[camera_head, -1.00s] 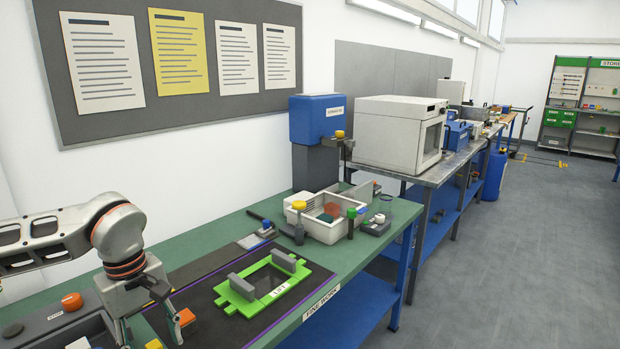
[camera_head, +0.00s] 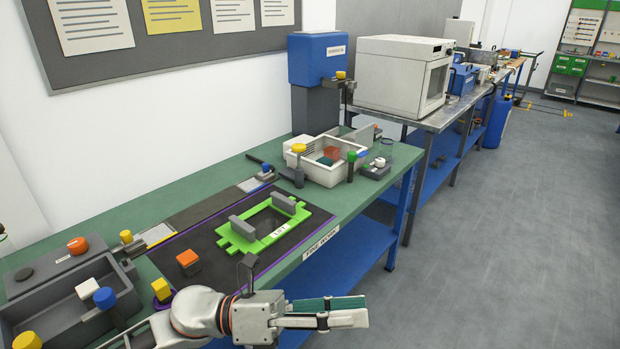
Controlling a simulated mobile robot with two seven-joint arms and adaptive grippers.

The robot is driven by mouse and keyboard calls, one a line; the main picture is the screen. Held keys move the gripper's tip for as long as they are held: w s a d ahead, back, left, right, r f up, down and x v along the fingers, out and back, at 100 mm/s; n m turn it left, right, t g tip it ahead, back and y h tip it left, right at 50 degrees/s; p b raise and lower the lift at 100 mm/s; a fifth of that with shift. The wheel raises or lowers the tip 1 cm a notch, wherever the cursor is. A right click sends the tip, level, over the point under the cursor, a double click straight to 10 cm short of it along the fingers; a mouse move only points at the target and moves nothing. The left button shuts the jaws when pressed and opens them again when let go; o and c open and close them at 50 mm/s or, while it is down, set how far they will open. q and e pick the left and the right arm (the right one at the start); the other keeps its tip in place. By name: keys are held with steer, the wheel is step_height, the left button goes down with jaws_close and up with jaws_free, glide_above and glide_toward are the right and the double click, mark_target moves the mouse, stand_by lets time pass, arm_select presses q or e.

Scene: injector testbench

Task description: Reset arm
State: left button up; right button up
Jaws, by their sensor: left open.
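My left gripper (camera_head: 362,310) is at the bottom centre, pointing right past the bench's front edge, over the blue lower shelf and floor. Its two fingers, one with a green inner face, are open a little with nothing between them. My left arm comes in along the bottom edge. The orange block (camera_head: 188,262) lies on the dark mat, apart from the gripper. The green frame (camera_head: 262,240) with two grey blocks lies on the mat behind the gripper. My right gripper is not in view.
A grey tray (camera_head: 40,302) with coloured-cap parts sits at the left. A white bin (camera_head: 322,172) and small capped tools stand at the bench's far end, with a blue machine (camera_head: 318,62) and a white oven (camera_head: 400,75) beyond. Floor (camera_head: 480,260) at right is clear.

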arm_select(q)
steer(key=w+a+f+n+t+y, duration=0.5)
steer(key=n+t, duration=0.4)
steer(key=n, duration=0.5)
steer(key=w+a+f+n+t+y, duration=0.4)
steer(key=a+f+n+t, duration=0.35)
steer(key=n, duration=0.75)
steer(key=s+a+f+n+g+y, duration=0.1)
steer(key=s+a+f+n, duration=0.3)
steer(key=f, duration=0.4)
steer(key=s+a+f+n+g+y, duration=0.2)
steer(key=s+a+f+n+y, duration=0.2)
steer(key=f, duration=0.4)
steer(key=s+a+f+n+g+y, duration=0.1)
steer(key=s+a+f+n+y, duration=0.2)
steer(key=s+a+f+n, duration=0.2)
step_height(320, 180, down, 3)
steer(key=shift+s+a+g, duration=0.25)
steer(key=shift+s+g, duration=0.1)
steer(key=shift+s, duration=0.05)
